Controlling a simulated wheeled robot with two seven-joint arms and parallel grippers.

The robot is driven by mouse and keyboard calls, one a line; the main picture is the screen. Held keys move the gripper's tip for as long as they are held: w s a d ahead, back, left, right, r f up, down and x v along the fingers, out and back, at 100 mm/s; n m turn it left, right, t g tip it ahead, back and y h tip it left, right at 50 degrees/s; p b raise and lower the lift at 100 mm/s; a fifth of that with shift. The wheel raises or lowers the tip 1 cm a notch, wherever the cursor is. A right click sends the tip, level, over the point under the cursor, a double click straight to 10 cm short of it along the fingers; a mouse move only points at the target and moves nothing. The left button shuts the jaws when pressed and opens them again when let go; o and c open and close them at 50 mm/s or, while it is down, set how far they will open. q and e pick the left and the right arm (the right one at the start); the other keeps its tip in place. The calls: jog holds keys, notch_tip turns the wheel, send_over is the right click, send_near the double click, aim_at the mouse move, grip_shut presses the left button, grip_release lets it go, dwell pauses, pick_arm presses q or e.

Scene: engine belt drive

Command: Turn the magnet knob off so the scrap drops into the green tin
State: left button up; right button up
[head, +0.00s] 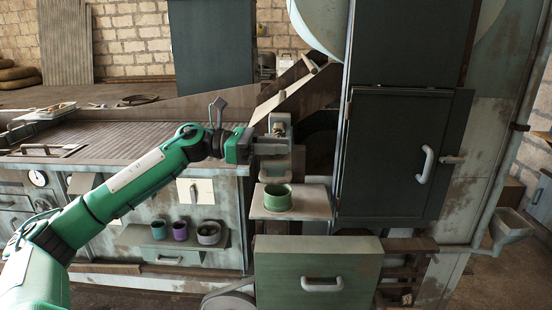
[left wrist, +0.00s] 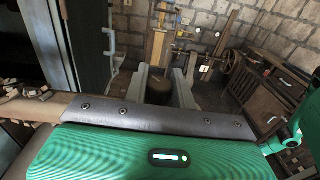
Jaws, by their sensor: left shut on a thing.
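The green tin (head: 277,203) stands upright on a small pale shelf below my left gripper (head: 272,146). The gripper reaches in from the left at the pale metal fixture (head: 280,122) above the tin. Its fingers are shut on the magnet knob, which shows as a dark brown round thing (left wrist: 158,90) between the fingers in the left wrist view. In the head view the gripper hides the knob. A pale block (head: 276,170) is between the gripper and the tin. I cannot make out any scrap on it, and the tin's inside is too small to tell.
Teal, purple and grey cups (head: 180,231) stand on a lower shelf to the left. A dark cabinet door (head: 388,155) with a white handle is close on the right. A green drawer front (head: 319,276) is below the tin's shelf (head: 310,204). A ribbed bench top (head: 110,136) extends left.

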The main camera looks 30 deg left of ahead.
pick_arm(q)
jog(key=m+g+h+b, duration=0.1)
jog(key=m+g, duration=0.1)
jog(key=g, duration=0.1)
jog(key=m+g+h, duration=0.1)
jog(key=m+g, duration=0.1)
jog(key=g, duration=0.1)
jog(key=shift+w+g+b, duration=0.1)
jog(key=shift+g+b, duration=0.2)
jog(key=shift+b, duration=0.05)
jog(key=shift+m+g+b, duration=0.7)
jog(key=shift+m+g, duration=1.5)
jog(key=shift+g, duration=0.9)
jog(key=o, duration=1)
jog(key=shift+d, duration=0.1)
jog(key=shift+c, duration=0.2)
